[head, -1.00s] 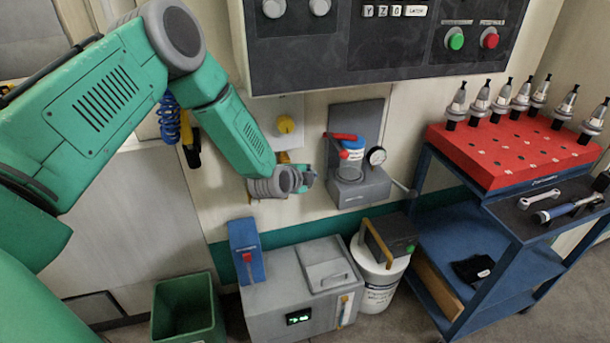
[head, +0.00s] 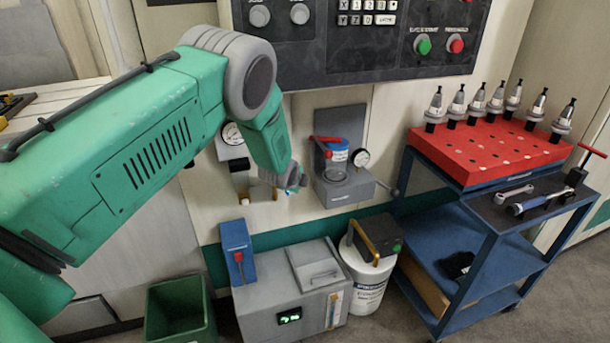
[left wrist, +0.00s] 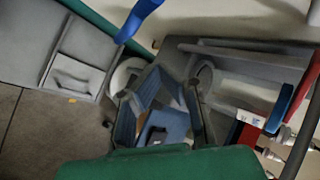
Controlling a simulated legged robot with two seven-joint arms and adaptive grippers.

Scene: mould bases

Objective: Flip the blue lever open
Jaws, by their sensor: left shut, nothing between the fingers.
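The blue lever (left wrist: 138,18) shows in the left wrist view as a slanted blue bar at the top edge, cut off by the frame. In the head view only a small blue bit (head: 289,193) shows just under my left gripper (head: 293,179), and the arm hides the rest. The gripper is shut and empty, close to the wall fittings. Whether it touches the lever I cannot tell. My right gripper is not in view.
Right of the gripper is a filter unit (head: 344,187) with a red lever (head: 328,139) and a gauge (head: 360,158). A second gauge (head: 232,133) is left of the forearm. Below stand a grey machine (head: 270,310) and a white bucket (head: 366,292). A blue cart (head: 470,216) is right.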

